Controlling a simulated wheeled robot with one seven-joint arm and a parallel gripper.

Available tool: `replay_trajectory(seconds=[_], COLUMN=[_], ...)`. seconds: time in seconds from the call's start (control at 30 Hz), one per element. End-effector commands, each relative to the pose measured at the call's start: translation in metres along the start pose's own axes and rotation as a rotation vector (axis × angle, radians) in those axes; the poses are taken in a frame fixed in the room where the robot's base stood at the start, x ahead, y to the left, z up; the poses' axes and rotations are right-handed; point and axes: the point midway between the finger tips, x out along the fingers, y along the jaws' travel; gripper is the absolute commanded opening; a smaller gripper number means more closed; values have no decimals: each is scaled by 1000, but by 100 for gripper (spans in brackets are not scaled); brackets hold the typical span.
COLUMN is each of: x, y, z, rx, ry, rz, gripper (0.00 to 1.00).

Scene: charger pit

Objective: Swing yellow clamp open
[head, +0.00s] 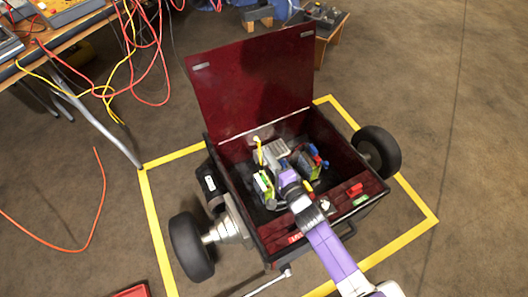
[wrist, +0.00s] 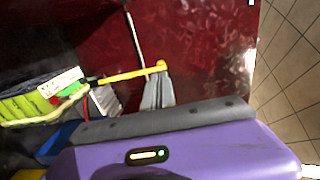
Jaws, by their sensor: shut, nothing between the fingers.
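The yellow clamp (head: 259,152) stands up inside the dark red box, beside a green-and-white block. In the wrist view the clamp's yellow bar (wrist: 130,75) runs from the block to a rounded end near my fingertips. My gripper (wrist: 157,92) is shut and empty; its grey fingertips lie just below that rounded end. I cannot tell whether they touch it. In the head view my gripper (head: 284,177) reaches down into the box, and its fingertips are hard to make out. A yellow loop (wrist: 45,119) runs along the green block (wrist: 30,106).
The red box (head: 266,222) has its lid (head: 255,80) raised at the back and wheels (head: 190,247) at its sides. Blue and grey parts crowd its inside. A yellow floor outline (head: 155,230) surrounds it. A cluttered bench (head: 60,47) stands at the upper left.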

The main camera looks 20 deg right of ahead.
Motion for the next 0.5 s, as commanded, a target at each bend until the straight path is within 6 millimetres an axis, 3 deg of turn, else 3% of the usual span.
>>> replay_trajectory(seconds=[0.2,0.5], x=[29,39], y=[1,0], z=[0,-1], rx=[0,0], ry=[0,0], rz=[0,1], gripper=[0,0])
